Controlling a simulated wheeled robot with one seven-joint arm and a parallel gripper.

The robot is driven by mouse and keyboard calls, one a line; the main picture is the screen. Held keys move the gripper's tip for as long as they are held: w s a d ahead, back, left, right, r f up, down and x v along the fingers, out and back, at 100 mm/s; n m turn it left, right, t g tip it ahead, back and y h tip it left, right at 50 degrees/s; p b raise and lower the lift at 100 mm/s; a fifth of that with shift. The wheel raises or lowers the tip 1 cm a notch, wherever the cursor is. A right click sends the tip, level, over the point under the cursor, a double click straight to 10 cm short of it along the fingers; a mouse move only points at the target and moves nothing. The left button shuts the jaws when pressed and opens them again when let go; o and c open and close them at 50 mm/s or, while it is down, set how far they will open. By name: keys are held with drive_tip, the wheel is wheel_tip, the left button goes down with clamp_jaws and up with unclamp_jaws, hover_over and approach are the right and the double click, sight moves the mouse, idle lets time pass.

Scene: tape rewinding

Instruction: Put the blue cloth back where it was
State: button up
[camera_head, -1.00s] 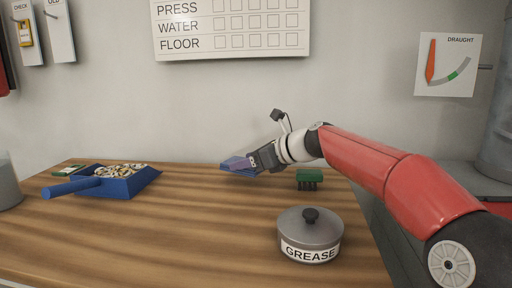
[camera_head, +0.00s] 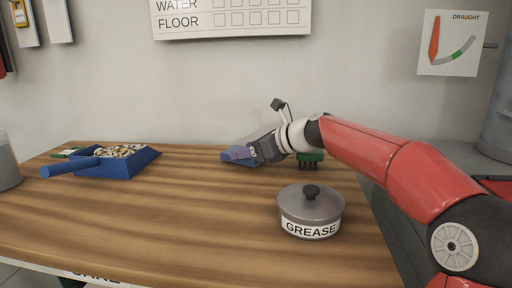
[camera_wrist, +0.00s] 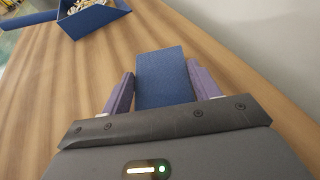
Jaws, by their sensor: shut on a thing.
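The blue cloth (camera_head: 229,157) is a flat, folded-looking blue piece at the back middle of the wooden table. My gripper (camera_head: 240,154) is at the cloth, reaching in from the right. In the wrist view the cloth (camera_wrist: 162,78) lies between the two purple fingers of my gripper (camera_wrist: 160,92), which are shut on it. The cloth sticks out past the fingertips. Whether it touches the table top I cannot tell.
A blue dustpan (camera_head: 135,165) with pale scraps stands at the left. A lidded grease pot (camera_head: 311,212) stands at the front right. A green brush (camera_head: 311,159) is behind my wrist. The wooden table (camera_head: 170,220) is clear in the middle. A wall is close behind.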

drive_tip(key=shift+f, duration=0.5)
drive_tip(key=o, duration=1.1)
drive_tip(key=shift+c, duration=0.2)
